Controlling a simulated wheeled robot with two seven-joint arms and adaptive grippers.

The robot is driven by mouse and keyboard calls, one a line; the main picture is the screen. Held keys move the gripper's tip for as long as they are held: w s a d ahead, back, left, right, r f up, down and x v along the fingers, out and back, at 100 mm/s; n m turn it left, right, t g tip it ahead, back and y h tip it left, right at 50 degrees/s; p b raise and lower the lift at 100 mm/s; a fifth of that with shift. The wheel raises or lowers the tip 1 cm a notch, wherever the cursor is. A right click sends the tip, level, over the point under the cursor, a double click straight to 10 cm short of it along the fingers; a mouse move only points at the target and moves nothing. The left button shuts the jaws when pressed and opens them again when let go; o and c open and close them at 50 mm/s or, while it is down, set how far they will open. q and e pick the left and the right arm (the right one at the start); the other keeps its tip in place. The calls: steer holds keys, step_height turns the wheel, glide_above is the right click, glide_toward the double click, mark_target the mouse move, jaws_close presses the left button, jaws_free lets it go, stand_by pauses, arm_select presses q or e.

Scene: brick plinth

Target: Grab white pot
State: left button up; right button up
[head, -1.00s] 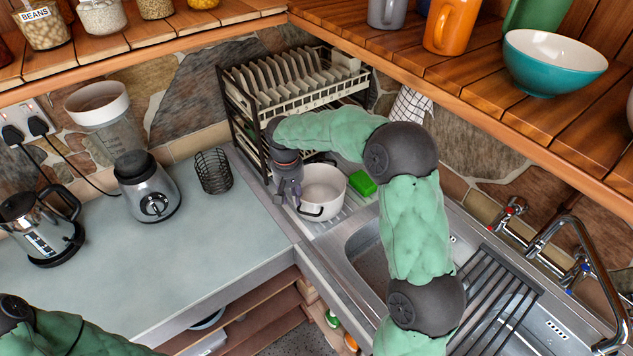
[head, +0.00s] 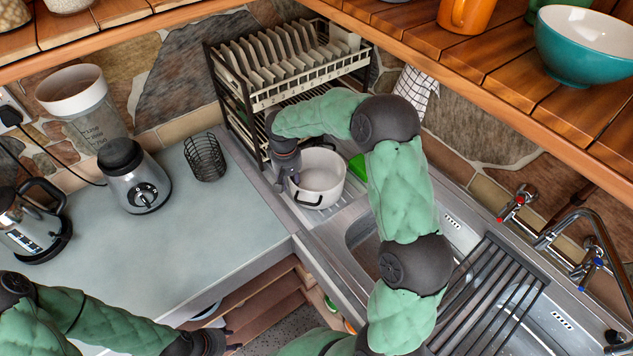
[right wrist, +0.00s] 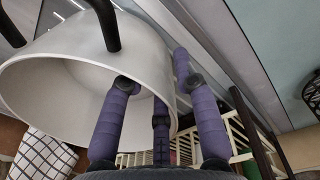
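The white pot (head: 325,178) stands upright on the metal draining surface beside the sink. It has dark handles, one facing the front. My right gripper (head: 286,178) points down at the pot's left rim. In the right wrist view the pot (right wrist: 60,62) fills the left side, and the purple fingers of my right gripper (right wrist: 160,95) are spread apart at its rim, with the wall partly between them. The gripper looks open; firm contact cannot be made out. My left gripper (head: 226,340) is low in the head view, away from the pot; its fingers are barely visible.
The sink (head: 360,235) is in front. A wire holder (head: 205,158) and blender (head: 135,178) stand on the left counter.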

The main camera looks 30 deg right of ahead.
mark_target(292, 195)
step_height(292, 195, down, 4)
steer(key=shift+d, duration=0.1)
steer(key=shift+c, duration=0.3)
jaws_close()
steer(key=shift+r, duration=0.15)
